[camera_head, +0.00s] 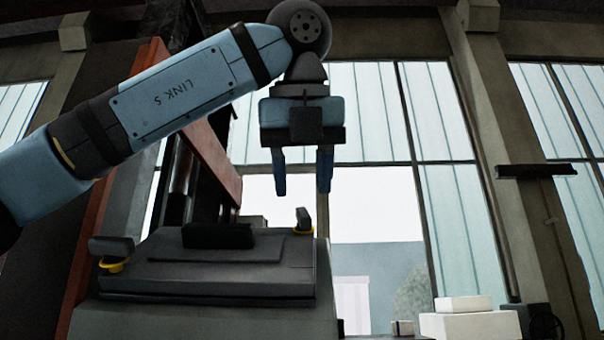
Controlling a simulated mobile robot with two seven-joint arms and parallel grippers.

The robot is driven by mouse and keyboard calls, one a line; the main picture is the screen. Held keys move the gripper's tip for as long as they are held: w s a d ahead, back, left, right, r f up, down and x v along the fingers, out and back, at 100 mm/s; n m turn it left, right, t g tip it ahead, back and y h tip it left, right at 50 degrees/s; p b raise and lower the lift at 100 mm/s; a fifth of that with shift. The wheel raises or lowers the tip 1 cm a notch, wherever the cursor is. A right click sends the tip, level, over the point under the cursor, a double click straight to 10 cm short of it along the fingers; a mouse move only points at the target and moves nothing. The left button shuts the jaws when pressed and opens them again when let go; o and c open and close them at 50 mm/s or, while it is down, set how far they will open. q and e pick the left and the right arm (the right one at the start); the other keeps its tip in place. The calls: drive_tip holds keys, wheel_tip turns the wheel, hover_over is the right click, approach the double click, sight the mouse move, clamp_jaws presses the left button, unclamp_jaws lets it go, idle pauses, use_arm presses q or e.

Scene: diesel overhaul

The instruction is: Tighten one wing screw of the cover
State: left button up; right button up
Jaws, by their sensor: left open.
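The cover (205,284) is a dark grey flat lid with a raised black handle-like block (218,236) on top. One wing screw (303,221) with a dark upright wing and a yellow ring stands at its back right corner. Another wing screw (112,250), also with a yellow ring, sits at its left side, its wing lying level across. My left gripper (302,185) points down with its two blue fingers apart and empty. In the picture it is above the right wing screw, with a gap between them. My right gripper is not in view.
A grey housing (200,322) carries the cover. An orange-brown upright frame (92,215) rises behind and to the left. White boxes (470,324) stand at the lower right. The space right of my left gripper looks free, with windows behind.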

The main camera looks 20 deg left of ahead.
sight(303, 211)
use_arm(q)
drive_tip(key=shift+f, duration=0.15)
drive_tip(key=shift+w+a+f+b, duration=0.1)
drive_tip(key=shift+w+f+b, duration=0.35)
drive_tip(key=shift+f, duration=0.1)
drive_tip(key=shift+b+x, duration=0.6)
drive_tip(key=shift+x, duration=0.6)
drive_tip(key=shift+c, duration=0.2)
clamp_jaws()
drive_tip(key=shift+s+r+m+p, duration=0.2)
drive_tip(key=shift+r+m+p, duration=0.15)
drive_tip(key=shift+m+p, duration=0.35)
drive_tip(key=shift+c, duration=1.7)
unclamp_jaws()
drive_tip(key=shift+s+f+m, duration=0.15)
drive_tip(key=shift+s+m, duration=0.15)
drive_tip(key=o, duration=0.5)
drive_tip(key=shift+w+f, duration=0.1)
